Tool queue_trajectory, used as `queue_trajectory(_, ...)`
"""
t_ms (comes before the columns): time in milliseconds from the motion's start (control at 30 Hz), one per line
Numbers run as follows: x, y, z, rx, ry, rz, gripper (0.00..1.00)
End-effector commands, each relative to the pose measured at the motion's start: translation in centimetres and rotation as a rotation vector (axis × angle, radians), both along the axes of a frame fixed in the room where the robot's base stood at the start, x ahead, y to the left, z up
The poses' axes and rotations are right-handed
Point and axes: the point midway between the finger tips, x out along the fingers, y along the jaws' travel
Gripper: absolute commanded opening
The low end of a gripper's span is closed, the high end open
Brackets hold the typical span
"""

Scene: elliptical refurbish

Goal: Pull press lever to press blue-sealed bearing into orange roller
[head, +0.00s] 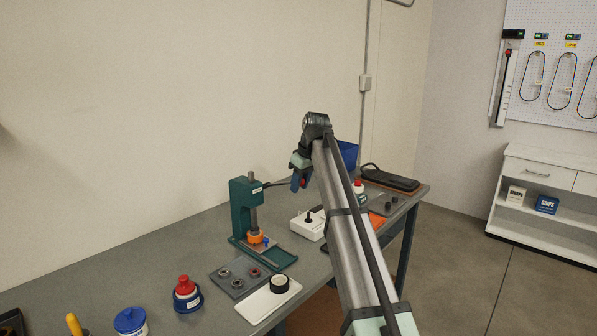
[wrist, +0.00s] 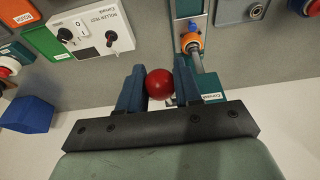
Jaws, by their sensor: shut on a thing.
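The dark green press (head: 240,208) stands on the bench in the head view. Its lever (head: 277,184) reaches right to my gripper (head: 299,181). In the wrist view my gripper (wrist: 159,88) has its two blue fingers on either side of the lever's red ball knob (wrist: 160,83) and is shut on it. The orange roller (head: 256,237) sits at the press base under the ram (head: 253,215); the roller also shows in the wrist view (wrist: 190,42). A small blue part (wrist: 193,27) is beside it. I cannot make out the blue-sealed bearing or how deep it sits.
A white roller tester (head: 308,224) stands right of the press, with a blue bin (head: 347,154) behind my arm. A grey bearing tray (head: 239,279) and a white tray (head: 262,305) lie in front. A red-capped bottle (head: 186,293) stands front left. The wall is behind the bench.

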Motion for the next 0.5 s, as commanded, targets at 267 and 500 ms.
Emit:
queue_trajectory(267,-0.18,-0.06,-0.17,-0.002,0.004,-0.001,0.00)
queue_trajectory(500,-0.34,-0.22,-0.95,-0.002,0.005,0.000,0.00)
